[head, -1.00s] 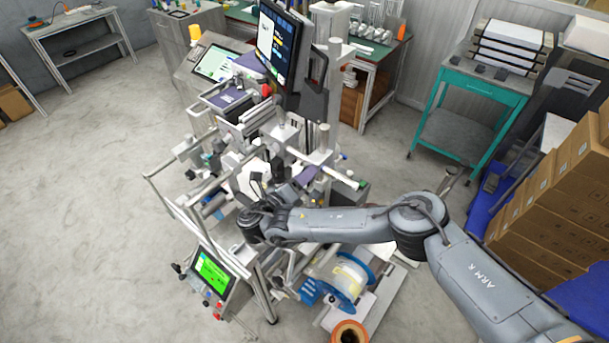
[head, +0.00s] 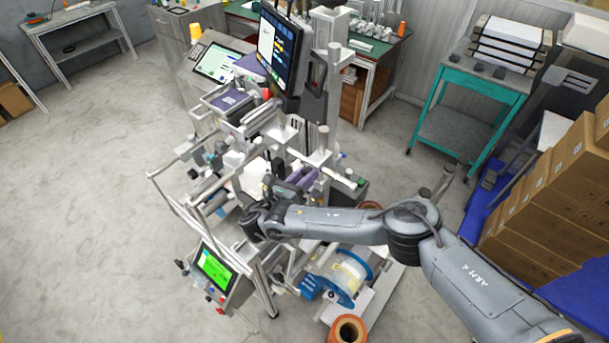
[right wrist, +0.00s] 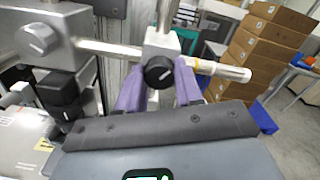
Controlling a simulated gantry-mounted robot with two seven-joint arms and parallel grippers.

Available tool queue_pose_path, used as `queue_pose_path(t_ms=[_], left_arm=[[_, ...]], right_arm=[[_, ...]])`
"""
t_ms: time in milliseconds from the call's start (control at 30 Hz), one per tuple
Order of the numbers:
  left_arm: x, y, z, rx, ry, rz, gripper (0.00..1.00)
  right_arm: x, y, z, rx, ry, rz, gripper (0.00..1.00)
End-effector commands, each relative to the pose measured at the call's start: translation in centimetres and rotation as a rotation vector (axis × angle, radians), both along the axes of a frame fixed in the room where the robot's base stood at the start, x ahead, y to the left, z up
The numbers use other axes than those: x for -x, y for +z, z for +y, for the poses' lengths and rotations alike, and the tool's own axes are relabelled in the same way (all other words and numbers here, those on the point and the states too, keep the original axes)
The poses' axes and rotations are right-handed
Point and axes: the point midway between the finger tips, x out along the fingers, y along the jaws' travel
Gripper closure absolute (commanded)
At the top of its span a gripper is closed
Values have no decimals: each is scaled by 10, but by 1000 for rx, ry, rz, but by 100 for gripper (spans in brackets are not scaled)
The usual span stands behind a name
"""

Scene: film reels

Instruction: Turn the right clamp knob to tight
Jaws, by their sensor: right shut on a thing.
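A black round clamp knob (right wrist: 159,73) with a white mark on its face sits below a light metal block on a horizontal rod in the right wrist view. My right gripper (right wrist: 158,80) has its purple fingers on both sides of this knob and is shut on it. The exact setting of the white mark is hard to read. In the head view my right gripper (head: 300,180) is at the middle of the machine, and its wrist hides the knob. My left gripper is not in view.
A grey knob (right wrist: 38,38) and a black knob (right wrist: 62,92) stand to the left of the fingers. A white-tipped rod (right wrist: 222,70) sticks out to the right. A monitor (head: 280,48) hangs above the work area. A blue-flanged reel (head: 345,276) lies below my right arm.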

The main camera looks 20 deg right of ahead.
Motion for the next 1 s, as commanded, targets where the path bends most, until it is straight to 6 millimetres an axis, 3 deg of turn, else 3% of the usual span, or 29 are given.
queue_pose_path(t_ms=[500,533,700,1000], left_arm=[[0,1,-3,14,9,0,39],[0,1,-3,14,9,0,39],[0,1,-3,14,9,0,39],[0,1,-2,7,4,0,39]], right_arm=[[0,-1,0,-12,1,-24,95],[0,-1,0,-12,1,-24,63],[0,-1,0,-12,0,-24,39],[1,0,1,-12,1,-24,39]])
